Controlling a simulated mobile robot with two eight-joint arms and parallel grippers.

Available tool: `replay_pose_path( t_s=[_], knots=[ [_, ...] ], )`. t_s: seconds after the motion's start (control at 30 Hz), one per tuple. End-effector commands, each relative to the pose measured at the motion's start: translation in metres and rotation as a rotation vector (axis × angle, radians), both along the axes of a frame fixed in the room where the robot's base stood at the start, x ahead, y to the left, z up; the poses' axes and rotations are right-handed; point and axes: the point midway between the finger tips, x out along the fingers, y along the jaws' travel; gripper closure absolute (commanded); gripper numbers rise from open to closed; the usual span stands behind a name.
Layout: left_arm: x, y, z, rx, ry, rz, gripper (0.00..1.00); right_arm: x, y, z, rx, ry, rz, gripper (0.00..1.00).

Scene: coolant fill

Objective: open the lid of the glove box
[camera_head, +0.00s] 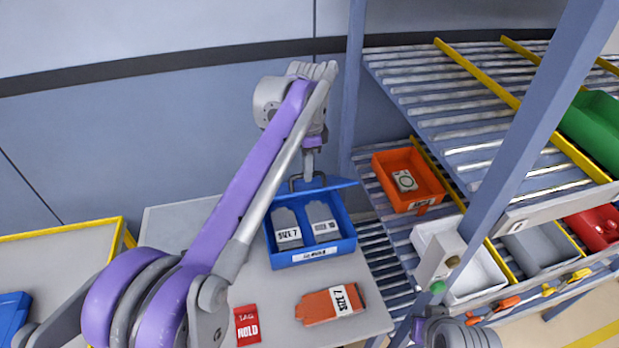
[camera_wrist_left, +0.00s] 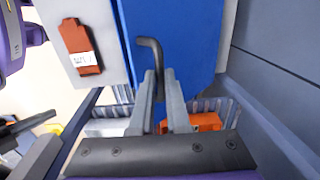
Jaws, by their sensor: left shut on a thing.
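The blue glove box (camera_head: 312,257) stands on the light grey table, with grey gloves (camera_head: 288,228) in two compartments, one labelled SIZE 7. Its blue lid (camera_head: 335,187) is raised at the back, so the inside shows from above. The lid fills the middle of the left wrist view (camera_wrist_left: 195,45), with a dark bent handle (camera_wrist_left: 150,45) on it. My left gripper (camera_head: 307,176) is at the lid's handle, and its fingers (camera_wrist_left: 163,95) are shut on it in the left wrist view.
An orange glove (camera_head: 330,304) and a red HOLD tag (camera_head: 247,325) lie on the table (camera_head: 370,315) in front of the box. A roller rack with an orange bin (camera_head: 408,178) and a white bin (camera_head: 470,270) stands close on the right. A wall is behind.

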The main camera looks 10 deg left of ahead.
Motion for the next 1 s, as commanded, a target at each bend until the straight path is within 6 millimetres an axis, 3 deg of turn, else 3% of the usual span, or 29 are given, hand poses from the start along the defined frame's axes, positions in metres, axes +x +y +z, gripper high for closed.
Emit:
replay_pose_path(
  t_s=[0.43,0.47,0.63,1.0],
  knots=[
    [0.0051,0.0037,-0.0015,0.005,-0.007,0.002,1.0,-0.0004,0.0,-0.0007,0.0,0.001,0.0,1.0],
    [0.0051,0.0037,-0.0015,0.005,-0.007,0.002,0.84,-0.0004,0.0,-0.0007,0.0,0.001,0.0,1.0],
    [0.0041,0.0029,-0.0007,0.004,-0.004,0.001,0.55,-0.0002,0.0,-0.0005,0.0,0.001,0.0,1.0],
    [0.0026,0.0015,0.0036,0.001,-0.001,0.0,0.55,-0.0002,0.0,-0.0004,0.0,0.001,0.0,1.0]
  ],
)
